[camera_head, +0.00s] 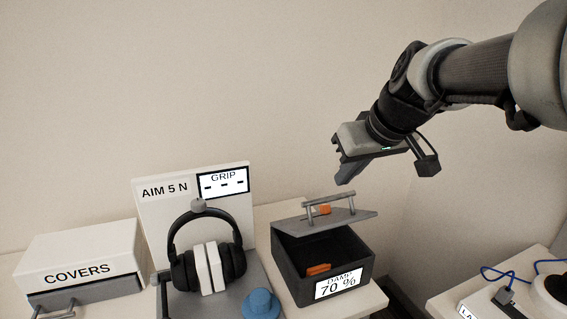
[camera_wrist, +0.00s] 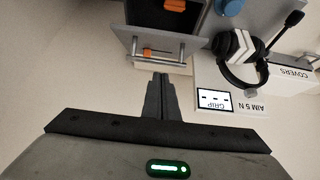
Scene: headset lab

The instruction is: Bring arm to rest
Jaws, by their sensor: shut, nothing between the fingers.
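My gripper (camera_head: 343,171) hangs in the air above the dark damp box, tilted down to the left. It is shut and empty. In the wrist view its fingers (camera_wrist: 160,80) are together, near the box lid's handle in the picture. My arm reaches in from the upper right. Nothing touches the gripper in the head view.
Below stands a dark box (camera_head: 290,277) marked "70 %", its grey lid (camera_head: 358,217) raised and an orange piece (camera_head: 318,269) inside. To its left are headphones (camera_head: 235,262) on a stand, a blue knob (camera_head: 261,304) and a COVERS box (camera_head: 75,245). Another table (camera_head: 450,300) stands right.

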